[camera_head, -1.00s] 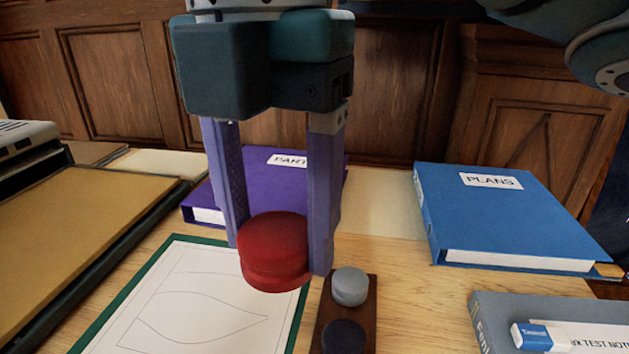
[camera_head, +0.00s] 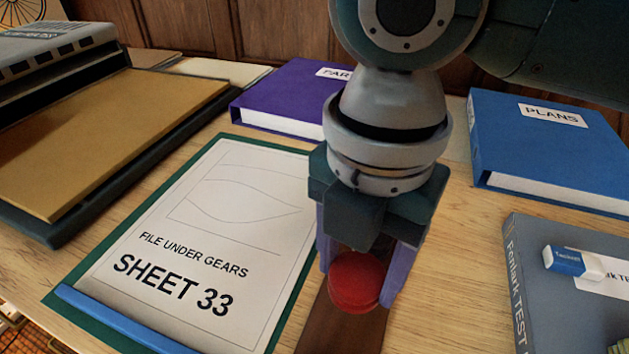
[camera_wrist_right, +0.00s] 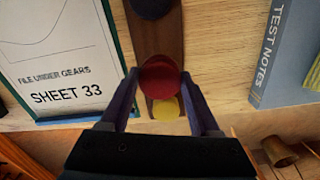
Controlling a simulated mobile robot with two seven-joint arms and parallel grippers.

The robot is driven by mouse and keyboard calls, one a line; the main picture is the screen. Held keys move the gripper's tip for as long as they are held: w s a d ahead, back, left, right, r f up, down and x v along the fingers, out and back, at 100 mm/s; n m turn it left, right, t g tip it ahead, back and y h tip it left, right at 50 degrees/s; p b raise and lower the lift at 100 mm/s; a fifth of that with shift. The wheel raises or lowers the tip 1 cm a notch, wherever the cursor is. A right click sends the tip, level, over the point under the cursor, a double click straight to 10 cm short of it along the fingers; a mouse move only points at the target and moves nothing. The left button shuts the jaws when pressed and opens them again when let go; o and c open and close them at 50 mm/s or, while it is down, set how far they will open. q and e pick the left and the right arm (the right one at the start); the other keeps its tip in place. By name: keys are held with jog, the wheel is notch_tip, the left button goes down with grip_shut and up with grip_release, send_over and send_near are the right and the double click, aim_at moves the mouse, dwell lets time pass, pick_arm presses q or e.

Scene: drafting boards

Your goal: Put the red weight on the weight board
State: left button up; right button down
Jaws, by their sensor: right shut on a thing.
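The red weight (camera_head: 356,281) is a round, thick disc. My right gripper (camera_head: 366,275) is shut on it, one finger on each side. The weight board (camera_head: 343,330) is a narrow dark brown strip under the gripper, mostly hidden by it in the head view. In the right wrist view the red weight (camera_wrist_right: 161,76) overlaps the board (camera_wrist_right: 156,38), between a dark weight (camera_wrist_right: 151,6) and a yellow weight (camera_wrist_right: 165,109). I cannot tell whether the red weight touches the board. My left gripper is not in view.
A green-edged drawing sheet (camera_head: 185,262) lies close left of the board. A grey test-notes book (camera_head: 530,270) with an eraser (camera_head: 578,263) lies to the right. Purple (camera_head: 285,105) and blue (camera_head: 560,165) binders lie behind. The table's front edge shows in the wrist view.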

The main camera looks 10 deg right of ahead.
aim_at(355, 292)
notch_tip(355, 292, down, 4)
jog(key=shift+f+b, duration=0.15)
jog(key=shift+b, duration=0.55)
jog(key=shift+c, duration=0.6)
grip_release()
jog(key=shift+f, duration=0.1)
